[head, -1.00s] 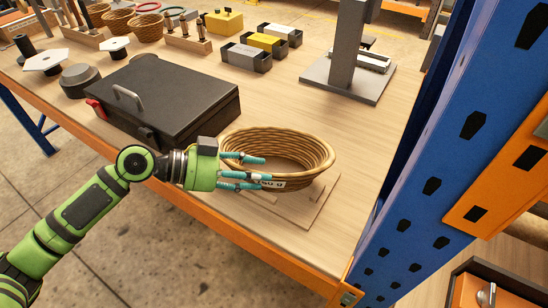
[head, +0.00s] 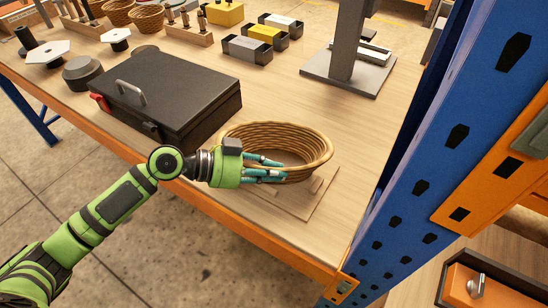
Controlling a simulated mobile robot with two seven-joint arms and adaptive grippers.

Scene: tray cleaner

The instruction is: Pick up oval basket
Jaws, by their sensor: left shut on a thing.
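The oval basket (head: 312,146) is woven, light brown and empty. It stands near the front right of the wooden table, on or just above a thin square wooden board (head: 308,206). My left gripper (head: 270,167) is at the basket's near left side, its teal fingers shut on the near wall. The fingers cover part of that wall. I cannot tell whether the basket touches the board. My right gripper is not in view.
A black case (head: 175,95) with a handle stands close to the left of the basket. A grey stand (head: 345,75) is behind it. A blue upright (head: 425,170) rises at the right. Small bins (head: 255,50) stand farther back. Bare table lies between basket and stand.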

